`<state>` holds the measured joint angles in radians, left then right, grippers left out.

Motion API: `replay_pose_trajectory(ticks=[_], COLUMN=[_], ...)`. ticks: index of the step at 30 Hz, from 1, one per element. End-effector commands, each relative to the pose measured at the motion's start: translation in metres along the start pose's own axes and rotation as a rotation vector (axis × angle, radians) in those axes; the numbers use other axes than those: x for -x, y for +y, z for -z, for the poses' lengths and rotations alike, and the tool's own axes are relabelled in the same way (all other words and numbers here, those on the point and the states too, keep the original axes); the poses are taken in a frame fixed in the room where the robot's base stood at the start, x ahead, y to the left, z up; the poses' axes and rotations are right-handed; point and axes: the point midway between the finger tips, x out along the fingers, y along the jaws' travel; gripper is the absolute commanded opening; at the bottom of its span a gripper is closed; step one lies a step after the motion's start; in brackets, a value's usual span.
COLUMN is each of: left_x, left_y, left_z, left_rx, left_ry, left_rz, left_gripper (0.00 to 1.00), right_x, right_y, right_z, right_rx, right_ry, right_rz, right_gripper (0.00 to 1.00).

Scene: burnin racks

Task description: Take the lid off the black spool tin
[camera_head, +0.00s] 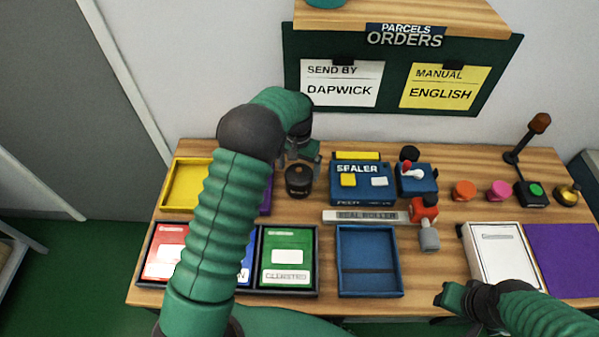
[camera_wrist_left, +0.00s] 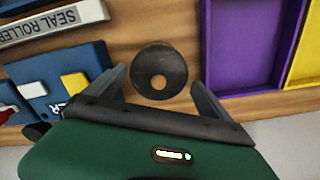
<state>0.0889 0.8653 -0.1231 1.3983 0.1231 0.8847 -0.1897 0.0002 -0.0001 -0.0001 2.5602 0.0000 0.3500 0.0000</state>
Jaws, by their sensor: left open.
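The black spool tin (camera_head: 299,184) stands upright on the table, left of the blue sealer. In the left wrist view its round dark top (camera_wrist_left: 165,62) faces me, with a small tan spot near the middle. I cannot tell the lid's edge from the tin's body. My left gripper (camera_head: 301,158) is just above the tin, pointing down. In the wrist view the left gripper (camera_wrist_left: 160,92) is open, with one finger on each side of the round top and gaps between. My right gripper (camera_head: 446,303) is low at the table's front edge, away from the tin.
The blue sealer (camera_head: 362,190) stands right of the tin, with the seal roller bar (camera_head: 366,217) in front. A purple tray (camera_wrist_left: 242,45) and a yellow tray (camera_head: 188,184) lie left of it. An empty blue tray (camera_head: 367,247) is at the front.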

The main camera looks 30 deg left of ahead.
Motion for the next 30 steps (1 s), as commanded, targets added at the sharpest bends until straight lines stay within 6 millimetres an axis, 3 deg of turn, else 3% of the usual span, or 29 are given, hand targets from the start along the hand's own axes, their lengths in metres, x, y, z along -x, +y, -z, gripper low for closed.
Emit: replay_pose_trajectory(ticks=[4,18,30], left_x=[0.0013,0.0010,-0.0007], left_y=[0.0021,0.0022,0.0013], left_z=[-0.0007,-0.0004,-0.0013], left_rx=[0.000,0.000,0.000], left_ry=[0.001,-0.001,-0.006], left_rz=[0.002,0.002,0.004], left_gripper=[0.90,0.31,0.30], right_x=[-0.0002,-0.0002,-0.0007], right_y=[-0.0002,0.0000,-0.0001], right_z=[0.0000,0.0000,-0.0001], right_rx=[0.001,0.000,0.001], right_ry=[0.000,0.000,0.000], right_rz=[0.000,0.000,0.000], right_gripper=[0.36,0.36,0.36])
